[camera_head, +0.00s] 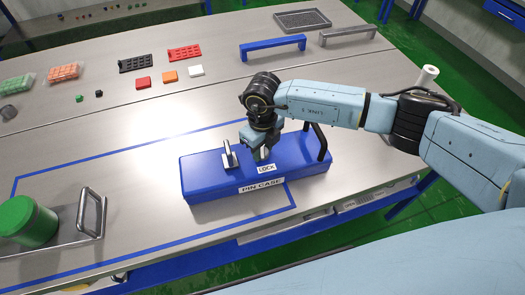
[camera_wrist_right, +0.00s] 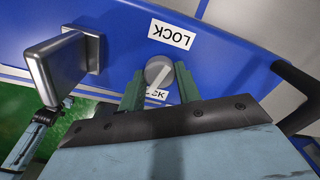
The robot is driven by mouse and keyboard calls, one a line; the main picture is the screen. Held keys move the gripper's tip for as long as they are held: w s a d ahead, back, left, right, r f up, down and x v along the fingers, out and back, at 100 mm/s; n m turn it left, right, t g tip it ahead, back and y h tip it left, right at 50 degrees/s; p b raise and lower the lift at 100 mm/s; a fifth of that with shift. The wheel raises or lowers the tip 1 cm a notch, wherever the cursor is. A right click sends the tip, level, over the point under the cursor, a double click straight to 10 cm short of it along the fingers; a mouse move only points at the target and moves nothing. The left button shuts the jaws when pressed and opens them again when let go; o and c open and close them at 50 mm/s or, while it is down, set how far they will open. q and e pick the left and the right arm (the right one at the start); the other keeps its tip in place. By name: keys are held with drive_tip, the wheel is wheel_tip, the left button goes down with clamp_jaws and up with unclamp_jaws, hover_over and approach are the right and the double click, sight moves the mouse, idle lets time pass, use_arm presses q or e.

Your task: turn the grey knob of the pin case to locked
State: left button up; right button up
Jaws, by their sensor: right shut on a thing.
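The blue pin case (camera_head: 210,180) lies on the steel table, with its "PIN CASE" label on the front side. My right gripper (camera_head: 261,154) reaches down onto its top, beside the white "LOCK" label (camera_head: 266,168). In the right wrist view the round grey knob (camera_wrist_right: 158,69) sits between the two green fingers, which are shut on it. A pale line shows at the knob's lower edge. One "LOCK" label (camera_wrist_right: 172,34) is clear in that view; another is partly hidden below the knob. The head view hides the knob behind the gripper.
A grey metal latch (camera_head: 230,154) stands on the case left of my right gripper. A black handle (camera_head: 321,143) stands at its right end. A green drum (camera_head: 27,221) and a metal handle (camera_head: 91,212) are at the left.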

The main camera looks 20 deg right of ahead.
sight(262, 151)
drive_tip(key=shift+n+b, duration=0.75)
drive_tip(key=shift+n, duration=0.55)
drive_tip(key=shift+r, duration=0.1)
drive_tip(key=o, duration=1)
wheel_tip(262, 151, up, 13)
drive_tip(key=shift+r+b, duration=0.15)
drive_tip(key=shift+b, duration=0.25)
